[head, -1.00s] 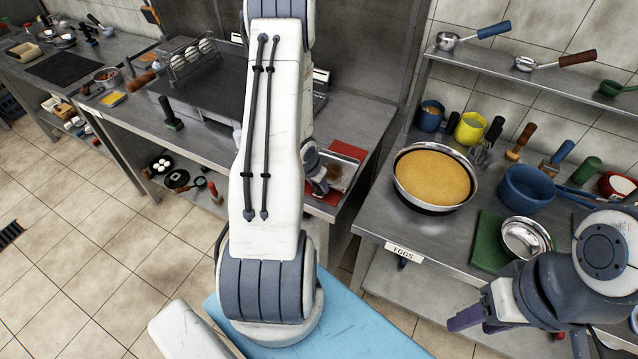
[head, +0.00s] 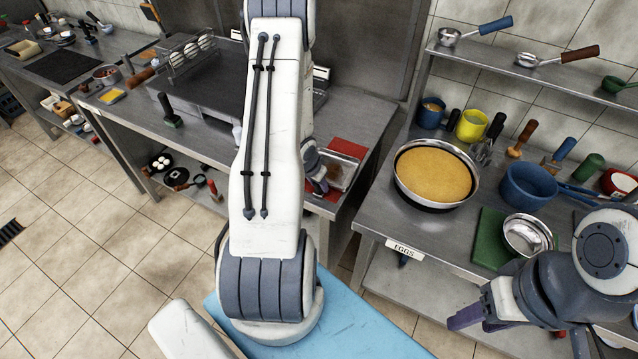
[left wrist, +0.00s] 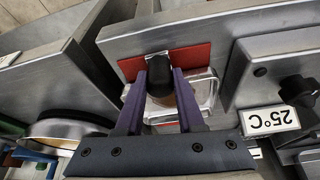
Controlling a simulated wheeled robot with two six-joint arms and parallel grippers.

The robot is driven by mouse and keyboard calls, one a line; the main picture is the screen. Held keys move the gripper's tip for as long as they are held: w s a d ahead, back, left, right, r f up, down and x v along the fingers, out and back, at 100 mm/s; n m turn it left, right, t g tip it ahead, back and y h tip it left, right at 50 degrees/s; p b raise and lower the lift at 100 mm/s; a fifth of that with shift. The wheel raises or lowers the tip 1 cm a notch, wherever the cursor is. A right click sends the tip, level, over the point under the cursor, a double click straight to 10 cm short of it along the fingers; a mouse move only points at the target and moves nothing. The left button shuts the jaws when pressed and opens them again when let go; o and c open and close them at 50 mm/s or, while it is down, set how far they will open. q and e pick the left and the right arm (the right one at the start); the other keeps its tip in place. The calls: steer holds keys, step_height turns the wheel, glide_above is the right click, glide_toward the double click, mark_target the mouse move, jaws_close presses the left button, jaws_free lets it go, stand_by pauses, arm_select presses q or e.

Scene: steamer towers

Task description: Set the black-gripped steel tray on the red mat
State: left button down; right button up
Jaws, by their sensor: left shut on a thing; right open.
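The steel tray (head: 342,172) lies over the red mat (head: 348,147) at the right end of the middle counter. Red shows behind and in front of the tray. My left gripper (head: 318,172) is at the tray's left side, partly hidden by my arm. In the left wrist view, its fingers (left wrist: 160,95) are shut on the tray's black grip (left wrist: 160,72). The tray's clear steel rim (left wrist: 210,88) and the red mat (left wrist: 192,57) show there too. I cannot tell whether the tray touches the mat. My right gripper (head: 477,321) is open and empty, low at the right.
A griddle (head: 210,85) stands left of the mat. Across a gap, the right counter holds a large pan of yellow food (head: 434,176), a green board (head: 488,240), a steel bowl (head: 527,235) and a blue pot (head: 527,188). A shelf with ladles hangs above.

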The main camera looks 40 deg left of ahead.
arm_select(q)
steer(key=shift+f, duration=0.15)
steer(key=shift+c, duration=2.2)
jaws_free()
steer(key=shift+s+r, duration=0.1)
steer(key=shift+r, duration=0.3)
steer(key=p+v, duration=0.3)
steer(key=v, duration=0.6)
steer(key=shift+s+r, duration=0.15)
steer(key=shift+r, duration=0.05)
